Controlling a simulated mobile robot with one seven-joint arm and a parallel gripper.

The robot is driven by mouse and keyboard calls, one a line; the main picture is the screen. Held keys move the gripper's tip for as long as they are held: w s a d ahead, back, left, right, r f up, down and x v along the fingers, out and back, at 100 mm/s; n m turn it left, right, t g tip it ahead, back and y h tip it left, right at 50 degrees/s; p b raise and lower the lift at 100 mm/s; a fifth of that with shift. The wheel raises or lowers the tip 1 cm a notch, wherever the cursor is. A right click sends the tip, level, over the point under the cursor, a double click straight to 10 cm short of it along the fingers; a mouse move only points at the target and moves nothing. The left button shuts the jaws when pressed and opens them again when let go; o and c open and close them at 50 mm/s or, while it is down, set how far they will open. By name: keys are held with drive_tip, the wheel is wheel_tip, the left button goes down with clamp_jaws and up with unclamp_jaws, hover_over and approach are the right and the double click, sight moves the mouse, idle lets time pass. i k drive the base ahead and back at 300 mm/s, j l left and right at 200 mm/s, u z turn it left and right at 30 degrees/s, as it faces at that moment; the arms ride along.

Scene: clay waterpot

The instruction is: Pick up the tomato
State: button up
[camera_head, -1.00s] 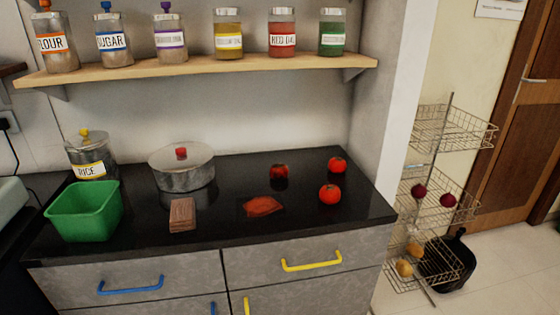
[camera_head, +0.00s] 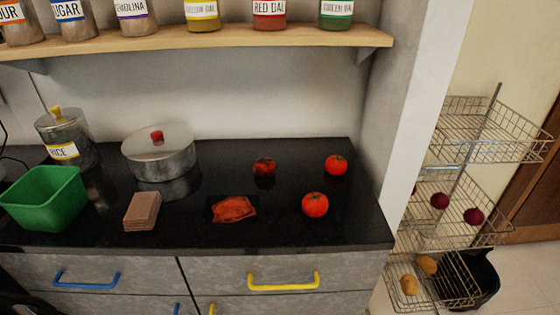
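Three red tomatoes sit on the right part of the black countertop (camera_head: 180,228) in the head view. One tomato (camera_head: 315,204) is nearest the front edge. Another tomato (camera_head: 336,165) is behind it, close to the right wall. A darker tomato (camera_head: 264,166) is further left at the back. All stand apart from each other. My gripper is not in the head view, so its state is hidden.
A red-orange item (camera_head: 233,209) lies left of the front tomato. A brown block (camera_head: 142,211), a lidded pot (camera_head: 160,155), a green bin (camera_head: 45,198) and a rice jar (camera_head: 66,138) stand further left. A jar shelf (camera_head: 200,43) overhangs the back. A wire rack (camera_head: 460,200) stands right.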

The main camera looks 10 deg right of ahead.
sight(264, 167)
drive_tip(key=i+l, duration=0.1)
drive_tip(key=l, duration=0.4)
drive_tip(key=i+l, duration=0.1)
drive_tip(key=l, duration=0.4)
drive_tip(key=i+l, duration=0.1)
drive_tip(key=l, duration=0.35)
drive_tip(key=l+u, duration=0.1)
drive_tip(key=l, duration=0.4)
drive_tip(key=i, duration=0.55)
